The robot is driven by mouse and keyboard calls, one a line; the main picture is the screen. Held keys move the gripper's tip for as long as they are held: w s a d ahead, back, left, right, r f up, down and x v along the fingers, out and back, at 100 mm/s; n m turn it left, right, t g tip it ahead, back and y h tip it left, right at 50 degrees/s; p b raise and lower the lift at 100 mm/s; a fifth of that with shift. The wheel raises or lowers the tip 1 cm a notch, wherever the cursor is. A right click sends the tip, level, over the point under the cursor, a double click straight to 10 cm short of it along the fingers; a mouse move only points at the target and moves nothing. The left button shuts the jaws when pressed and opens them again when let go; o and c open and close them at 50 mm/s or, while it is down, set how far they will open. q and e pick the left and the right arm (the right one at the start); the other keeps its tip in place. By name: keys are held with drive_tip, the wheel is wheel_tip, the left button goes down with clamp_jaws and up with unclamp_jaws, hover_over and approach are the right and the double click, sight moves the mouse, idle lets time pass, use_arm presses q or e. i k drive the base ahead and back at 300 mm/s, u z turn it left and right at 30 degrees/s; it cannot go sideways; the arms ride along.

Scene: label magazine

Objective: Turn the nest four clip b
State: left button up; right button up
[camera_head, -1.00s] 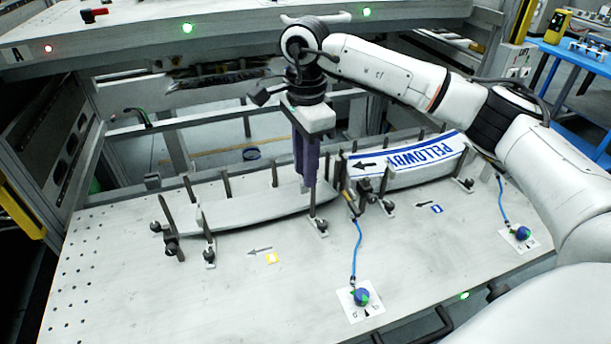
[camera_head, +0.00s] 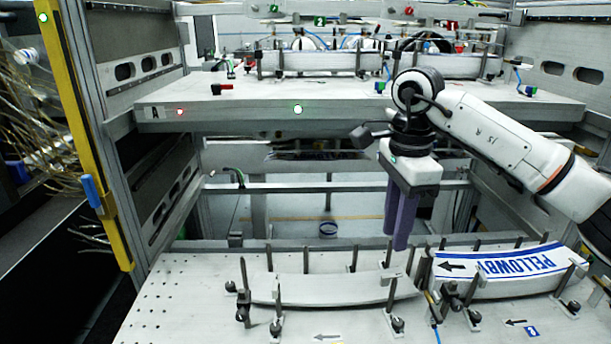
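My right gripper (camera_head: 400,240) hangs with two purple fingers pointing down, above the rear side of the lower bench, near the right end of the left curved nest (camera_head: 330,288). It holds nothing that I can see. The fingers overlap from this angle, so I cannot tell any gap between them. The right curved nest holds a white label strip (camera_head: 505,266) with blue "PELLOWBY" lettering and a black arrow. A blue cable (camera_head: 436,333) runs down between the nests and leaves the lower edge. My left gripper is not in view.
The upper shelf (camera_head: 330,115) spans the back, with a red-handled knob (camera_head: 222,88), a blue-green knob (camera_head: 380,88) and more nests behind. Upright posts line both lower nests. A yellow post (camera_head: 85,140) stands at the left. The lower bench's left part (camera_head: 180,300) is clear.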

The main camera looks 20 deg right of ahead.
sight(275, 291)
drive_tip(key=k, duration=1)
